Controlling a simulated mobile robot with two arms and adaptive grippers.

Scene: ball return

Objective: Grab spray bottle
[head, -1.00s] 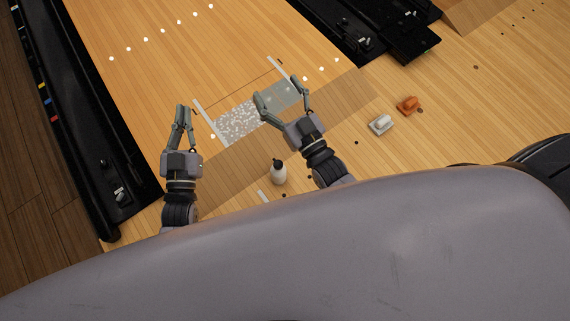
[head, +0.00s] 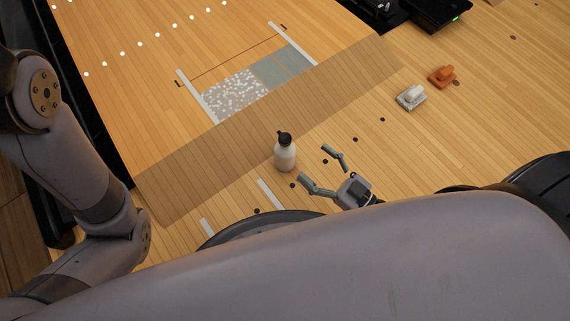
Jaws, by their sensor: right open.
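The spray bottle (head: 285,156) has a white body and a black top. It stands upright on the wooden floor near the middle of the head view. My right gripper (head: 319,168) is just to the right of the bottle and a little lower in the picture. Its two fingers are spread wide, with nothing between them, and the fingertips are apart from the bottle. My left arm fills the left side of the view, but its gripper is not visible.
A speckled white patch (head: 234,96) and a grey-green patch (head: 281,67) lie on the lane between white strips. A white brush-like object (head: 411,98) and an orange one (head: 442,76) lie to the right.

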